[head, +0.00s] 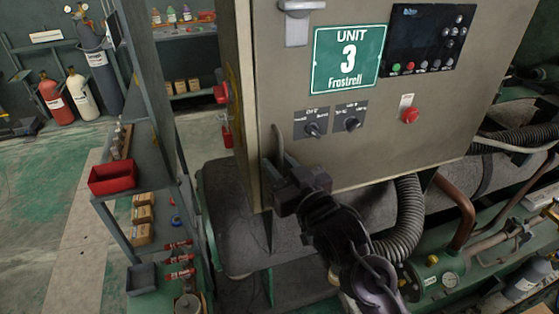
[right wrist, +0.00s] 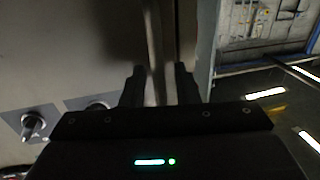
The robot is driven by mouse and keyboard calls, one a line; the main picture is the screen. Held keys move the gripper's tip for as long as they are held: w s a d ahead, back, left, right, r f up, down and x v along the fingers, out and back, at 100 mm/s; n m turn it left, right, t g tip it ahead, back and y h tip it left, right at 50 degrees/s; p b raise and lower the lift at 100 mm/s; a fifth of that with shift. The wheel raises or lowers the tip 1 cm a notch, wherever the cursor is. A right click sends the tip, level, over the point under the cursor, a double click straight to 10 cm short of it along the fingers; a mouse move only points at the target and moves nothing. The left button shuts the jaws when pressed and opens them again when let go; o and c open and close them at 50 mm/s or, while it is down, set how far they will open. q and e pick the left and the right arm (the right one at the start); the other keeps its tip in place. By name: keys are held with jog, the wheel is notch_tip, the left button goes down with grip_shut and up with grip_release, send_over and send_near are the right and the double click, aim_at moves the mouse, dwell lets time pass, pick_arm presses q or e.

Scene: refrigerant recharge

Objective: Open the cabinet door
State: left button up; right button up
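The cabinet (head: 262,80) is a beige box with a green "UNIT 3 Frostrell" sign (head: 348,58) on its front door. The door looks shut. A thin upright handle (head: 279,146) stands at the door's lower left edge. My right gripper (head: 283,184) is at the handle's lower end and hides part of it. In the right wrist view, its two dark fingers (right wrist: 160,88) stand apart, with a pale upright strip, probably the handle, between them. I cannot tell whether either finger touches it. My left gripper is not in view.
Two rotary switches (head: 332,122), a red button (head: 410,115) and a dark control panel (head: 430,38) are on the door. A grey shelf rack (head: 150,170) with a red bin (head: 112,178) stands left. Pipes and a ribbed hose (head: 405,225) run below. Open floor lies far left.

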jog(key=shift+c, duration=0.3)
grip_shut()
jog(key=shift+d+f, duration=0.1)
